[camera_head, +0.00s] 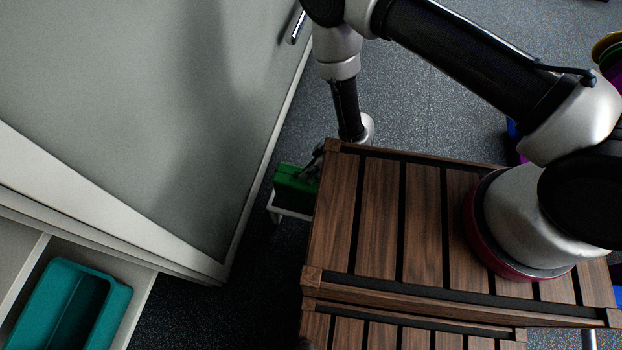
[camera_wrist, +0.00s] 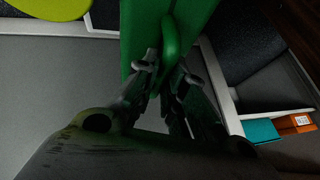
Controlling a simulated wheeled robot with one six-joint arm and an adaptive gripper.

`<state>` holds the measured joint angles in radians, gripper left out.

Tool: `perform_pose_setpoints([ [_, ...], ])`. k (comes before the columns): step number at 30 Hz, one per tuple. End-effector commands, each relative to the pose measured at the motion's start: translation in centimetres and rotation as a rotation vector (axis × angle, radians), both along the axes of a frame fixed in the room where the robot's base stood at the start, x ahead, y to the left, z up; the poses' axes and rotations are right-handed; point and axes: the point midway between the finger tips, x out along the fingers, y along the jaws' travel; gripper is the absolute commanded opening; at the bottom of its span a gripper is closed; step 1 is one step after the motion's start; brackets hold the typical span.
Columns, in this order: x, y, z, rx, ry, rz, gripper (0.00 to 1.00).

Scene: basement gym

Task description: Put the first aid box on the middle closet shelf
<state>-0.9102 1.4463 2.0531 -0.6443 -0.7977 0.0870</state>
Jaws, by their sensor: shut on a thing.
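The first aid box is a green case (camera_head: 290,186), low beside the closet in the head view and partly covered by my gripper (camera_head: 316,163). In the wrist view the green box (camera_wrist: 143,30) fills the top middle, with its handle between my fingers (camera_wrist: 165,75). My gripper is shut on the handle. The closet shows at the left of the head view as a large grey door (camera_head: 130,85) and an open compartment (camera_head: 128,298). I cannot tell which shelf is the middle one.
A teal bin (camera_head: 112,284) sits in the open compartment. A white frame (camera_head: 291,213) shows just below the green box; contact is unclear. The wrist view shows a teal item (camera_wrist: 262,131) and an orange item (camera_wrist: 294,123) at right. A narrow dark floor strip (camera_head: 262,262) lies beside the closet.

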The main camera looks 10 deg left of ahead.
Motion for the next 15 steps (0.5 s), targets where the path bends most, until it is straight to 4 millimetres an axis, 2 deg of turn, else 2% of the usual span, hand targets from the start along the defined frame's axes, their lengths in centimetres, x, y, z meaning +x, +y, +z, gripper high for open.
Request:
perform_pose_setpoints([
  [4, 0.0, 0.0, -1.2, 0.001, 0.000, 0.000, 0.00],
  [10, 0.0, 0.0, -4.2, 0.001, 0.000, 0.000, 0.00],
  [15, 0.1, 0.1, -4.7, 0.002, 0.000, -0.001, 0.00],
])
